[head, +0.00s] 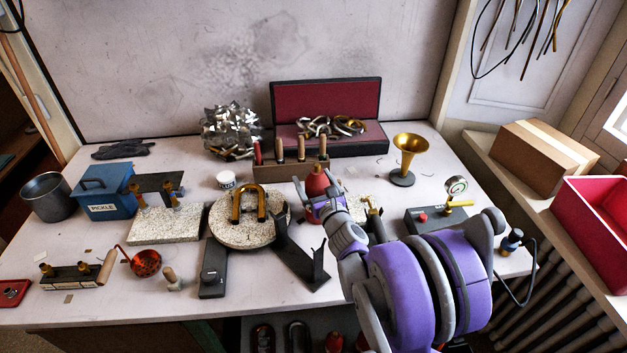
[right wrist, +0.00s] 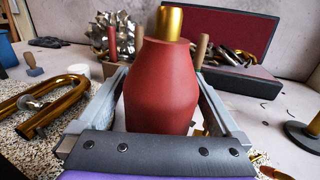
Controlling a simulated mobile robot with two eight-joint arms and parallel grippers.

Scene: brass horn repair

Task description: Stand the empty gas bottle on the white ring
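A red gas bottle (head: 317,184) with a brass top stands upright near the middle of the bench. In the right wrist view the bottle (right wrist: 162,88) fills the space between the fingers of my right gripper (right wrist: 162,95). The fingers lie close along both its sides, and I cannot tell whether they press on it. In the head view the right gripper (head: 322,203) covers the bottle's lower part, so what is under it is hidden. I cannot make out the white ring. My left gripper is not in view.
A tool rack (head: 291,172) stands close behind the bottle. A round speckled slab (head: 227,237) with a brass U-tube (head: 249,203) lies to its left. A brass bell (head: 408,152) and a gauge stand (head: 438,219) are to the right. Red bottles (head: 333,342) show below the bench.

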